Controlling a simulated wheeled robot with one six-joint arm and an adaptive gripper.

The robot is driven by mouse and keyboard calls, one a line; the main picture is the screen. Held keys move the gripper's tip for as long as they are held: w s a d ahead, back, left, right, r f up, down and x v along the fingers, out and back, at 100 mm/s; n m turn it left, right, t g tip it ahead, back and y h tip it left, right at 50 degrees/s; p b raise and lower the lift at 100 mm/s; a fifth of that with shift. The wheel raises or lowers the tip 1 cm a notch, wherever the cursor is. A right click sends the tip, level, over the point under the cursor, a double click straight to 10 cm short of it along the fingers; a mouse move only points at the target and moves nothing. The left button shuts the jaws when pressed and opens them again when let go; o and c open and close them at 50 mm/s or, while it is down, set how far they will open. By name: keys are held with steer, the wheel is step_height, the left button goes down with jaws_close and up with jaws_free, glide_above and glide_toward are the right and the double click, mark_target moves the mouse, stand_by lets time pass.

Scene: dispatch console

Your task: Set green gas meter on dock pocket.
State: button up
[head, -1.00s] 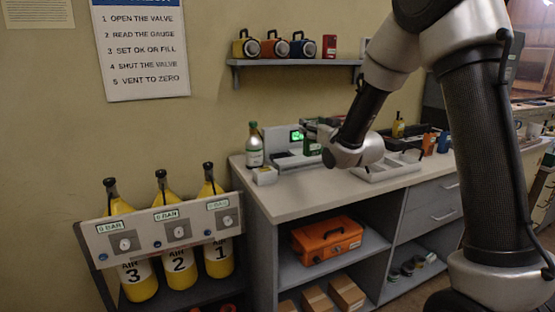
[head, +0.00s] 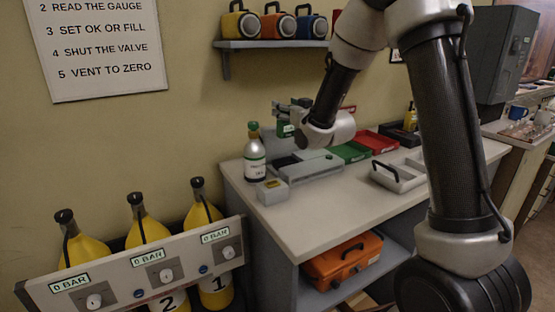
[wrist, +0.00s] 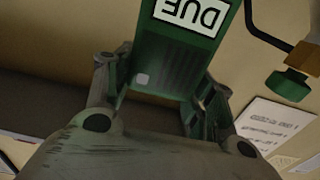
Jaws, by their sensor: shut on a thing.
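The green gas meter (wrist: 172,65) fills the upper middle of the wrist view, between my two fingers, with a white label reading "DUE". My gripper (head: 288,112) is shut on it. In the head view the gas meter (head: 286,129) shows small below the fingers, partly hidden by my wrist. It is raised above the grey dock (head: 312,172), which lies on the counter near its back left. My wrist hides part of the dock's back, and I cannot make out its pocket clearly.
A green-capped bottle (head: 255,160) and a small grey box (head: 272,191) stand left of the dock. Green (head: 350,152) and red (head: 375,142) trays and a white divided tray (head: 397,176) lie to the right. A shelf (head: 270,44) hangs above. The counter's front is clear.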

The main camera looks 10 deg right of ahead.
mark_target(286, 138)
steer(key=f, duration=0.5)
steer(key=shift+w+a+f, duration=0.1)
steer(key=shift+w+f, duration=0.1)
step_height(286, 138, down, 4)
steer(key=shift+f, duration=0.25)
steer(key=shift+f, duration=0.25)
